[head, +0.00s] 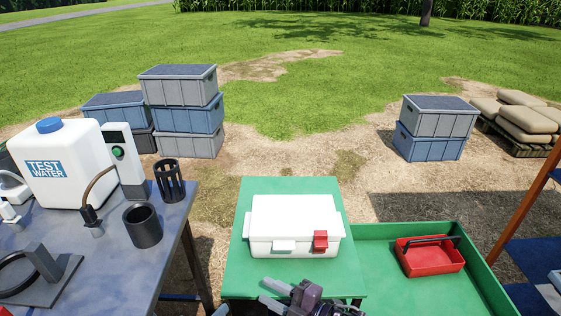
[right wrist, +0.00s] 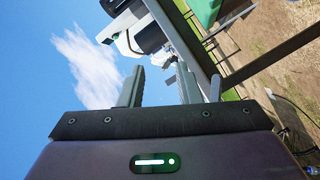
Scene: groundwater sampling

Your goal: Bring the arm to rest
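My right gripper (head: 268,292) shows at the bottom centre of the head view, in front of the white case and near the front edge of the green table. Its two pale fingers point left and stand apart with nothing between them. The right wrist view also shows the two fingers (right wrist: 172,88) spread, with no object held between them. Most of the right arm is below the head view. My left gripper cannot be made out in either view.
A white case (head: 295,214) with a red latch stands on the green table (head: 236,270). A red tray (head: 434,260) lies in the green bin (head: 490,282). At left, a grey table (head: 105,272) holds a water container (head: 58,165) and a dark cup (head: 143,225).

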